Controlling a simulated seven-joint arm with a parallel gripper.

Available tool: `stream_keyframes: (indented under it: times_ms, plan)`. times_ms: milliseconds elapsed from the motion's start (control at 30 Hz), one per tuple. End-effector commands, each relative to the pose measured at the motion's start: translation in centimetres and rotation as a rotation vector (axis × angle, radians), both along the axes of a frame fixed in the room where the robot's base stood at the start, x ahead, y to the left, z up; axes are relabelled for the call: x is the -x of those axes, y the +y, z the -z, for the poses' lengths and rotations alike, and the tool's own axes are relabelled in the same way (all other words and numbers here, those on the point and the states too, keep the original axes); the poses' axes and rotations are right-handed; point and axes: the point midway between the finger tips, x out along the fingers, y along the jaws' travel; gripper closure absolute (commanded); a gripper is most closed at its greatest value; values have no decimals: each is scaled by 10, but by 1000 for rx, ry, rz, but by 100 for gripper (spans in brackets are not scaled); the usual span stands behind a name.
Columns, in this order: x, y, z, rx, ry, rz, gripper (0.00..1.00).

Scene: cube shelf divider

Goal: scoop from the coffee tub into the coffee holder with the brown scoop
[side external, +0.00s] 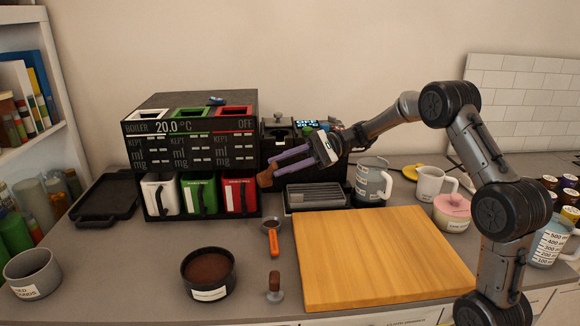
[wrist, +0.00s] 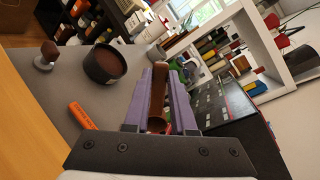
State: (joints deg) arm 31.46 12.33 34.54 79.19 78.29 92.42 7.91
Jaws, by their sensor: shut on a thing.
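The brown scoop (side external: 265,178) is held between the purple fingers of my gripper (side external: 273,165), which is shut on it in the air in front of the coffee machine. In the wrist view, the scoop (wrist: 158,90) lies lengthwise between the fingers; I cannot tell whether its bowl holds anything. The coffee tub (side external: 208,270), a round black tub with brown grounds, stands on the counter below and left of my gripper. It also shows in the wrist view (wrist: 105,64).
A tamper (side external: 275,289) stands right of the tub. A wooden board (side external: 375,258) covers the front right. A grey used-grounds container (side external: 33,272) is at far left. The black dispenser with white, green and red bins (side external: 207,150) stands behind. A measuring jug (side external: 372,182) is at right.

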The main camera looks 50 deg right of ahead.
Motion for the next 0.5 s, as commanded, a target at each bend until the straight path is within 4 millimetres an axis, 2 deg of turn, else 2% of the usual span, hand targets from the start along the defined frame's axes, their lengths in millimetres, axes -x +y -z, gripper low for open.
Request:
stream_keyframes:
  times_ms: [133, 500]
  plan:
    - [-7, 20, -10, 228, 79, -4, 100]
    - [-20, 49, -6, 636, 251, -5, 100]
